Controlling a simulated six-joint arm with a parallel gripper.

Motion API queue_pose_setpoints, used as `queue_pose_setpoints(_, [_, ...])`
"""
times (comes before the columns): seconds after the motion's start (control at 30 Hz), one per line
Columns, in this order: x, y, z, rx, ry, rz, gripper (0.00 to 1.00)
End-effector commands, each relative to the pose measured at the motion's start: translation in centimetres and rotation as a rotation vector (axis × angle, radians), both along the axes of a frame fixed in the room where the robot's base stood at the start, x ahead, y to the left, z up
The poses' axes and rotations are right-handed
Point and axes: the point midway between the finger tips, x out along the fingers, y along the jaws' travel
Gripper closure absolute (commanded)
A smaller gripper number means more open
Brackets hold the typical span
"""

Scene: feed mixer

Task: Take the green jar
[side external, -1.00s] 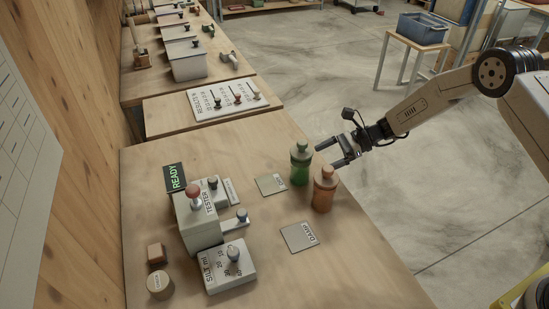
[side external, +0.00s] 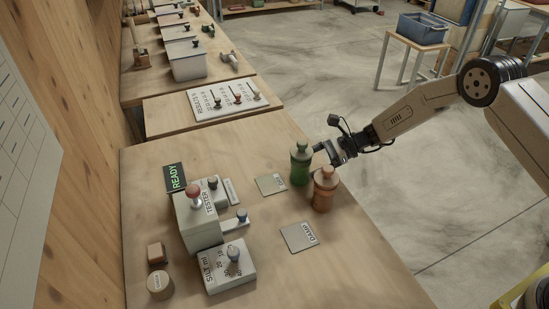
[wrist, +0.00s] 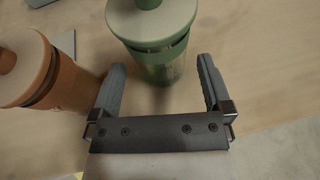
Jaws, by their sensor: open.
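The green jar (side external: 301,163) stands upright on the table near its right edge, with a knobbed lid. In the wrist view the green jar (wrist: 160,45) is ahead of my open fingers, roughly centred between them, its near side close to the fingertips. My gripper (side external: 325,152) is open and empty, just right of the green jar in the side view; its fingers also show in the wrist view (wrist: 160,80). I cannot tell whether a finger touches the jar. An orange jar (side external: 324,189) stands close beside, in front of the green one, and left of my left finger in the wrist view (wrist: 45,75).
A tester (side external: 198,222) with a READY display (side external: 175,178) stands on the left. A SILT box (side external: 228,268) is in front of it. Flat cards, one marked DAMP (side external: 299,237), lie on the table (side external: 270,280). The orange jar crowds my gripper's left finger.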

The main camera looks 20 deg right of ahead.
Motion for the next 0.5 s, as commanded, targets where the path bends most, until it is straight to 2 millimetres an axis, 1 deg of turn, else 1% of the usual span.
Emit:
queue_pose_setpoints(0.1, [0.2, 1.4, -0.7, -0.001, 0.0, 0.003, 0.0])
queue_pose_setpoints(0.3, [0.5, 3.2, -1.4, -0.001, 0.0, 0.001, 0.0])
queue_pose_setpoints(0.5, [0.6, 3.6, -1.6, -0.002, 0.0, -0.001, 0.0])
